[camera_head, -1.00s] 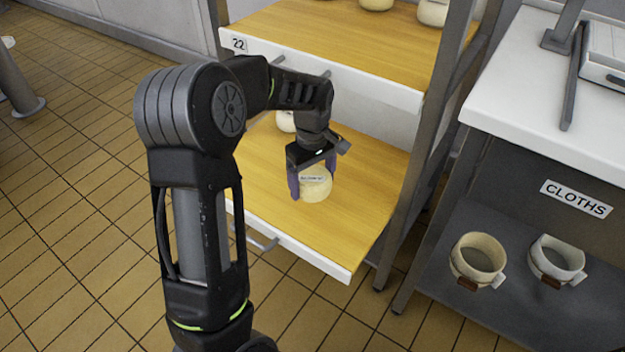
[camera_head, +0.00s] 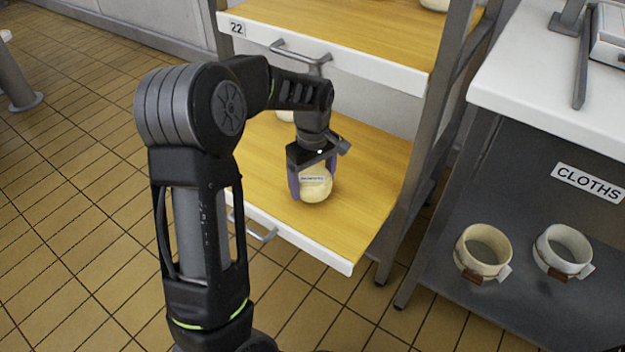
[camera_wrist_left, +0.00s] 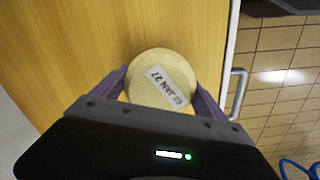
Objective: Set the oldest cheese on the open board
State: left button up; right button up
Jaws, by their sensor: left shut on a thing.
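My left gripper (camera_head: 313,183) is shut on a pale round cheese (camera_head: 317,187) with a white label on top. Another pale cheese (camera_head: 285,115) is farther back on that board, partly hidden by my arm. My right gripper is not in view.
Above is an upper board (camera_head: 350,30) with a white front, marked 22. A metal rack post (camera_head: 425,130) stands close on the right. Two ring moulds (camera_head: 482,252) sit on the grey shelf under the "CLOTHS" counter (camera_head: 550,100). The board around the held cheese is clear.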

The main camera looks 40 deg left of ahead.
aim_at(312, 175)
pick_arm(q)
jog(key=shift+f+b, duration=0.3)
jog(key=shift+f, duration=0.45)
dwell(0.8)
jog(key=o, duration=1.8)
jog(key=shift+c, duration=0.2)
notch_tip(312, 175, up, 5)
jog(key=p, duration=0.4)
jog(key=shift+p, duration=0.3)
jog(key=shift+r+p, duration=0.95)
jog(key=shift+r, duration=0.05)
